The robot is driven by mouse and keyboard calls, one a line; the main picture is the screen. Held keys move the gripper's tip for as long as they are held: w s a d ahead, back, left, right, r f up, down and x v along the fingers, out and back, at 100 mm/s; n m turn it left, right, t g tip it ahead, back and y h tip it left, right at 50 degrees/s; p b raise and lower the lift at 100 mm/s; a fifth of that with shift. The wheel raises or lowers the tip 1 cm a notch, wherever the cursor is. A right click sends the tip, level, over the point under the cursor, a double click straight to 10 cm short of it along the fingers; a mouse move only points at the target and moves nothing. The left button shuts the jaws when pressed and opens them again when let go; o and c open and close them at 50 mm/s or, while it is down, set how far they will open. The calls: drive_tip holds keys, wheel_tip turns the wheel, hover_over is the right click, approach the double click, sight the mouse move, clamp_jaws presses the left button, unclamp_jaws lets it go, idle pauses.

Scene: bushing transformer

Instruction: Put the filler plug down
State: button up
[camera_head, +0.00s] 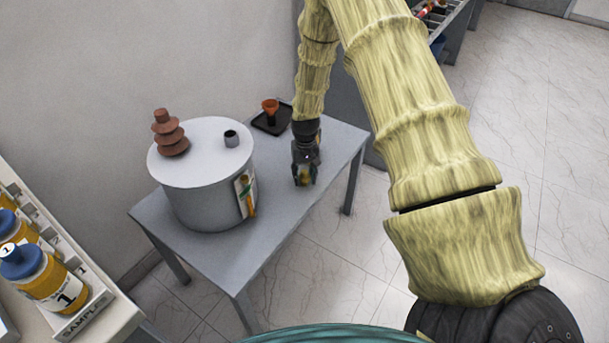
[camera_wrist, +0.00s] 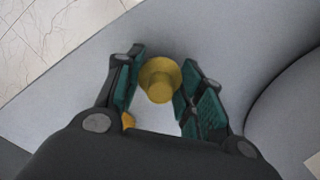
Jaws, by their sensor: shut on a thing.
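My gripper (camera_head: 304,180) points down over the table, to the right of the transformer tank. In the wrist view my gripper (camera_wrist: 160,86) is shut on the brass-yellow filler plug (camera_wrist: 160,80), which sits between the green-padded fingertips. In the head view the fingers largely hide the plug. I cannot tell whether the plug touches the tabletop. The grey round transformer (camera_head: 200,190) has a brown ribbed bushing (camera_head: 170,135) and a dark open filler neck (camera_head: 231,139) on its lid.
The grey table (camera_head: 275,220) is bare in front of and around my gripper. An orange funnel (camera_head: 270,107) stands in a black tray (camera_head: 272,122) behind. A gauge with a yellow tap (camera_head: 247,195) is on the tank's side. Sample bottles (camera_head: 40,280) stand at left.

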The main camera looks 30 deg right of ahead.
sight(305, 171)
drive_tip(key=shift+f, duration=0.15)
drive_tip(key=o, duration=0.9)
drive_tip(key=shift+o, duration=0.2)
drive_tip(key=shift+r, duration=0.2)
wheel_tip(305, 171, up, 12)
idle(0.4)
